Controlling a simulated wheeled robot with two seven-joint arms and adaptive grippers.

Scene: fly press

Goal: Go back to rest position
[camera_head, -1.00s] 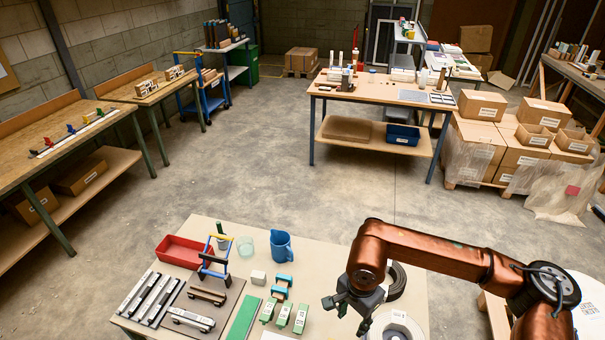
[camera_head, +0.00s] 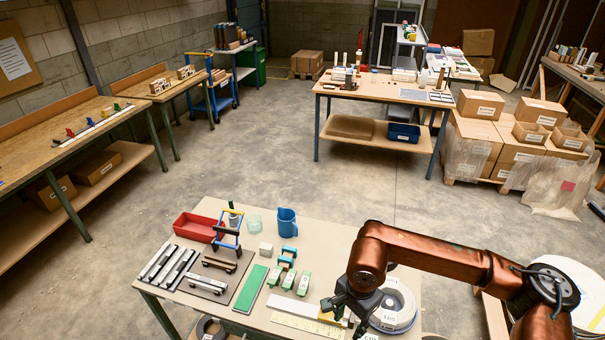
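My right gripper (camera_head: 346,308) hangs at the front right of the near table (camera_head: 330,236), beside a grey and white ring-shaped roll (camera_head: 398,310). Its dark fingers are small and partly hidden by the wrist, so I cannot tell whether they are open or shut. I see nothing clearly held in it. My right arm is copper-coloured and comes in from the right edge. My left gripper and arm are not in view.
A workbench (camera_head: 60,137) stands left. Concrete floor (camera_head: 270,150) lies clear between the tables.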

